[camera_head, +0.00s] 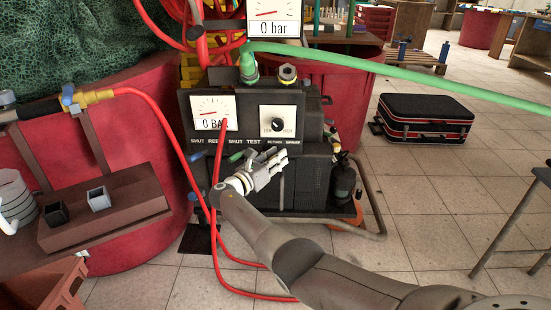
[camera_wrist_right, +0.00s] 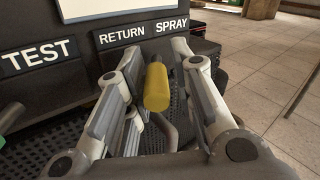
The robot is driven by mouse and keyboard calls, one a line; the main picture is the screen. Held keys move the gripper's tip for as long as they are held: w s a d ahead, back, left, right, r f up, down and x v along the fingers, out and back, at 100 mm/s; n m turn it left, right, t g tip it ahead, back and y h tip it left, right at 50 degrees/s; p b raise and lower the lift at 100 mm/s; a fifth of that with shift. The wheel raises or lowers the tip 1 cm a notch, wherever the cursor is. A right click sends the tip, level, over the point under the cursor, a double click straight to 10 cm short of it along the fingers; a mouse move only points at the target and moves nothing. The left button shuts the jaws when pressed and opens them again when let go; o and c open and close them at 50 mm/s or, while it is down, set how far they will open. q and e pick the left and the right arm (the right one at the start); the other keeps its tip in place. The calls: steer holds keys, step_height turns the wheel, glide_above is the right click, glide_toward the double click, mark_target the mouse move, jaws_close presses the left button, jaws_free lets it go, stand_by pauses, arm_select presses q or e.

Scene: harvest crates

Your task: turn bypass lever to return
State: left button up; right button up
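The bypass lever (camera_wrist_right: 157,88) shows in the right wrist view as a short yellow handle below the RETURN and SPRAY labels, nearer the SPRAY side. My right gripper (camera_wrist_right: 160,75) is open, with one finger on each side of the lever and small gaps visible. In the head view my right gripper (camera_head: 276,164) is at the front of the black control unit (camera_head: 310,185), below the RETURN and SPRAY labels. The yellow lever cannot be made out there behind the fingers. My left gripper is not in view.
A green-handled lever (camera_head: 241,155) and a blue one (camera_head: 196,156) sit left of my right gripper. Red hoses (camera_head: 213,225) hang in front of the unit's left side. A green hose (camera_head: 400,69) crosses above. A black case (camera_head: 425,117) lies on the open floor at right.

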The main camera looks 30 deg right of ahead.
steer(key=shift+w+a+f, duration=0.1)
steer(key=shift+a+f, duration=0.05)
steer(key=shift+f, duration=0.2)
steer(key=shift+a+r, duration=0.15)
steer(key=v, duration=1.1)
steer(key=shift+s+a, duration=0.2)
steer(key=shift+a, duration=0.1)
